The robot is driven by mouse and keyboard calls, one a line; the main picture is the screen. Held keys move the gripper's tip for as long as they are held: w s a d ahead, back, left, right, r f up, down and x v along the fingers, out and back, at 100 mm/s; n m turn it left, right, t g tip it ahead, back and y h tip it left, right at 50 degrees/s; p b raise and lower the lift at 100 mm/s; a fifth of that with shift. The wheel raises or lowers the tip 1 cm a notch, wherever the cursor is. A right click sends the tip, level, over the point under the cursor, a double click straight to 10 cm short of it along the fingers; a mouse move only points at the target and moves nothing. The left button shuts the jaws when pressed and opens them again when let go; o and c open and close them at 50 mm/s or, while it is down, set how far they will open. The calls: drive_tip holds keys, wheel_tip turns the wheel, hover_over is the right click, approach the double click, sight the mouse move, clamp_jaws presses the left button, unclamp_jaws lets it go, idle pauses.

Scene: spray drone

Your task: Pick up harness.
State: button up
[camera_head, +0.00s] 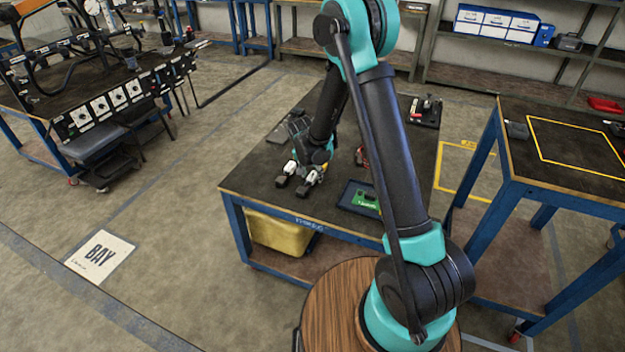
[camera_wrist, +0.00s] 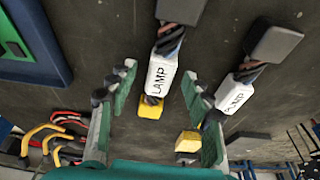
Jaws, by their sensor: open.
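Two white blocks marked LAMP lie on a dark work table (camera_head: 255,178), each joined by short coloured wires to a black block; these look like harness pieces. The left LAMP block (camera_wrist: 162,76), with a yellow end, lies between the fingers of my gripper (camera_wrist: 159,74) in the wrist view. The right LAMP block (camera_wrist: 236,92) lies outside the right finger; a yellow piece (camera_wrist: 188,142) shows near that finger. My open gripper (camera_head: 312,163) is low over the table in the head view. Whether either finger touches a block, I cannot tell.
Red and yellow handled tools (camera_wrist: 62,136) lie left of my gripper in the wrist view. A blue tray (camera_head: 350,197) with a green board (camera_head: 366,201) is at the table's right front. A yellow bin (camera_head: 275,234) sits below. Another table (camera_head: 545,188) stands right.

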drive_tip(key=shift+w+f, duration=0.1)
drive_tip(key=shift+f, duration=0.35)
clamp_jaws()
drive_tip(key=shift+r, duration=0.15)
